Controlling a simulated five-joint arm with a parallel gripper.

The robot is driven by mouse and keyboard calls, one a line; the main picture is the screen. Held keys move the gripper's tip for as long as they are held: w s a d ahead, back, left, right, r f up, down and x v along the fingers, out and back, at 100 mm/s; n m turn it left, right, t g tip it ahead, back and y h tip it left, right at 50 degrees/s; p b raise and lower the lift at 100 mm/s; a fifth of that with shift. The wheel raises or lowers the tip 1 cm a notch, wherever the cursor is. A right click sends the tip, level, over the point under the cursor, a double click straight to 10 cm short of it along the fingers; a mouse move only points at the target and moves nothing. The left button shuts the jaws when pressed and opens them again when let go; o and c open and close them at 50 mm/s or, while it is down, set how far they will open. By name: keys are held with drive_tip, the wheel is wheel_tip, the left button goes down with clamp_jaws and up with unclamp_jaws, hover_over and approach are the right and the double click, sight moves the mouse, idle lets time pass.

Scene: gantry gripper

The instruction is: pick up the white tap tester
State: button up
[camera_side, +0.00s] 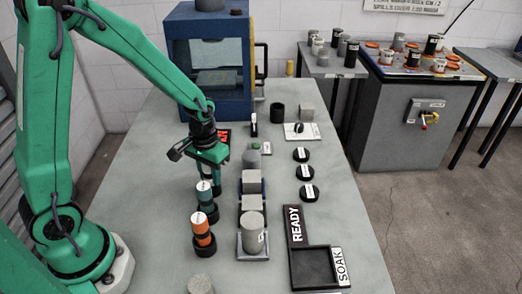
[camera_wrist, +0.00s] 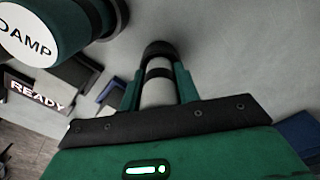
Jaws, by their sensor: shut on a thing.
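The white tap tester (camera_wrist: 158,92) has a white body with black bands and a dark far end. In the wrist view it is between the two green fingers of my gripper (camera_wrist: 160,88), which are shut on it. In the side view my gripper (camera_side: 211,178) points down over the table behind the teal tester, and its fingers hide most of the white tester. I cannot tell whether the tester is clear of its holder. The teal tester (camera_side: 206,197) and the orange tester (camera_side: 202,231) stand upright in black holders nearer the camera.
The teal tester's DAMP top (camera_wrist: 28,32) is close by in the wrist view. Grey blocks (camera_side: 251,182) on blue stands are in a row to the right. A black tray (camera_side: 332,282) marked READY and SOAK and several black discs (camera_side: 304,172) lie further right. A blue machine (camera_side: 177,60) is behind.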

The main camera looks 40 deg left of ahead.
drive_tip(key=shift+r, duration=0.15)
drive_tip(key=shift+r, duration=4.9)
drive_tip(key=shift+w, duration=0.1)
drive_tip(key=w+d+r, duration=0.1)
drive_tip(key=w, duration=1.3)
drive_tip(key=shift+d+r, duration=0.15)
drive_tip(key=shift+d, duration=0.05)
drive_tip(key=shift+f, duration=3)
drive_tip(key=shift+f, duration=0.6)
drive_tip(key=shift+r, duration=0.1)
wheel_tip(320, 180, up, 7)
